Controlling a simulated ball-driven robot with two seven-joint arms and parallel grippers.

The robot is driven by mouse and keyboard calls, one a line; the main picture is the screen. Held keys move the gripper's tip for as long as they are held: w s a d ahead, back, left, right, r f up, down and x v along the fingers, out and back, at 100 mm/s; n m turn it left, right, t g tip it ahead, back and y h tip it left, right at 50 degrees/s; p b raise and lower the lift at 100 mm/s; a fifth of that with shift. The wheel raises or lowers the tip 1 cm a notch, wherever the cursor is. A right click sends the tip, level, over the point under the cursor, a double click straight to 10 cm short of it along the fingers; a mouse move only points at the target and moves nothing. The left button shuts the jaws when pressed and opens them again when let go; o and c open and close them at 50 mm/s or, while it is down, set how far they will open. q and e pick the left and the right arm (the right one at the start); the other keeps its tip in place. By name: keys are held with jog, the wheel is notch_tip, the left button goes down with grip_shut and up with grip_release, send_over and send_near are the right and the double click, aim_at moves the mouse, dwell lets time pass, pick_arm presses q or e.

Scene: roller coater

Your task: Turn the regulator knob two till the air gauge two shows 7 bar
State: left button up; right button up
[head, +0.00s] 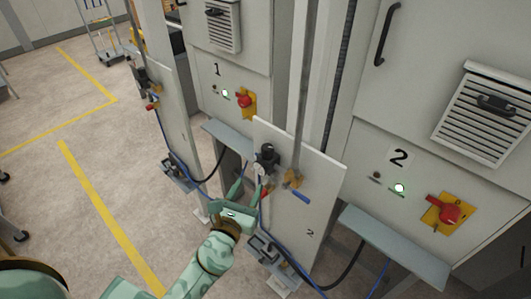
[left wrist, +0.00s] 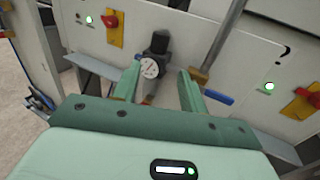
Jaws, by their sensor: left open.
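The regulator knob two (head: 267,152) is a black knob on top of the air unit on the white panel marked 2. It also shows in the left wrist view (left wrist: 159,42). The air gauge two (left wrist: 149,68) is a small round white dial just below the knob; its reading is too small to tell. It shows edge-on in the head view (head: 258,169). My left gripper (head: 250,190) is open, just in front of and below the knob. In the left wrist view its fingers (left wrist: 158,80) stand apart, with the gauge between them. My right gripper is not in view.
A blue-handled valve (head: 300,195) sits right of the gauge on the panel (head: 325,170). A vertical pipe rises above it. Cabinets with red switches (head: 443,212) stand behind. A similar panel (head: 170,110) marked 1 stands farther left.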

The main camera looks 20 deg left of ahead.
aim_at(265, 155)
pick_arm(q)
jog(key=w+b, duration=0.1)
jog(key=w, duration=0.8)
jog(key=w+b, duration=0.1)
jog(key=w, duration=0.4)
jog(key=shift+w+a+b, duration=0.2)
jog(key=shift+a+b, duration=0.05)
jog(key=shift+b, duration=0.05)
jog(key=c, duration=0.7)
